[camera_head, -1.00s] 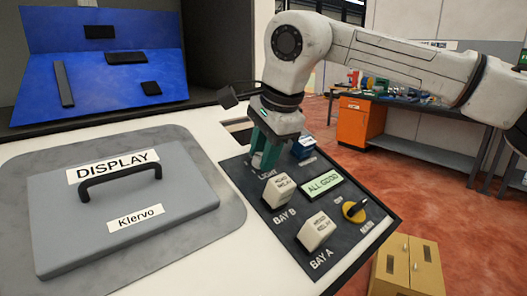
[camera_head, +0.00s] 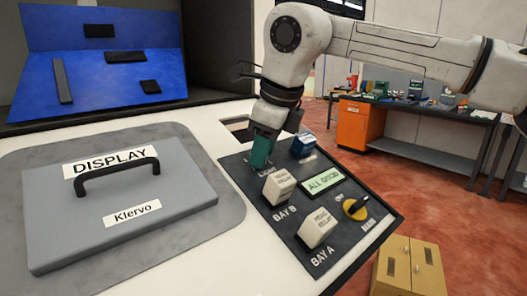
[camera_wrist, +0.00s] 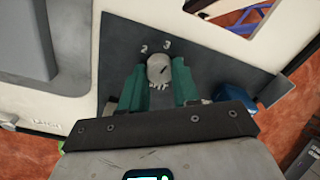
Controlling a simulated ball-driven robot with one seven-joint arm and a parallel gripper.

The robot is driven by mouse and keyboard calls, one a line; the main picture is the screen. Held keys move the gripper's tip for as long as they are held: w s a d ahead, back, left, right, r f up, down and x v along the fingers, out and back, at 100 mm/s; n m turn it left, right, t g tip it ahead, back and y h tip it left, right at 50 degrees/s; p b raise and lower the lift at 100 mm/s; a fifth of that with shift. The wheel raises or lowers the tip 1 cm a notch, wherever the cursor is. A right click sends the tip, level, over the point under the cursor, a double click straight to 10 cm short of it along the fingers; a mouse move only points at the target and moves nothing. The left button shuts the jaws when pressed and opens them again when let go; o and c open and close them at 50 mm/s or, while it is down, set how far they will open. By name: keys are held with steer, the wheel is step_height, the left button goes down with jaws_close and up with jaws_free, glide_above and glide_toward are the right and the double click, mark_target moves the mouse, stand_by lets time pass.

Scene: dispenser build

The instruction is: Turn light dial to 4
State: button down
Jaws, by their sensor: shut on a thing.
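The light dial (camera_wrist: 158,66) is a small grey round knob on the dark panel, seen in the wrist view between two green fingers. The numbers 2 and 3 show just beyond it; other numbers are hidden by the gripper or too unclear to read. A dark mark shows on the knob, but its exact setting is hard to tell. My gripper (camera_wrist: 158,88) is shut on the dial from both sides. In the head view, my gripper (camera_head: 260,152) reaches down to the panel at the LIGHT label, hiding the dial.
A grey DISPLAY cover (camera_head: 70,220) with a black handle lies at left.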

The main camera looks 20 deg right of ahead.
steer(key=m+b, duration=0.1)
steer(key=m, duration=0.3)
steer(key=shift+m, duration=0.3)
steer(key=shift+m+b, duration=0.45)
steer(key=shift+m, duration=1.55)
steer(key=c, duration=0.8)
jaws_free()
steer(key=v, duration=1.1)
steer(key=shift+f, duration=0.1)
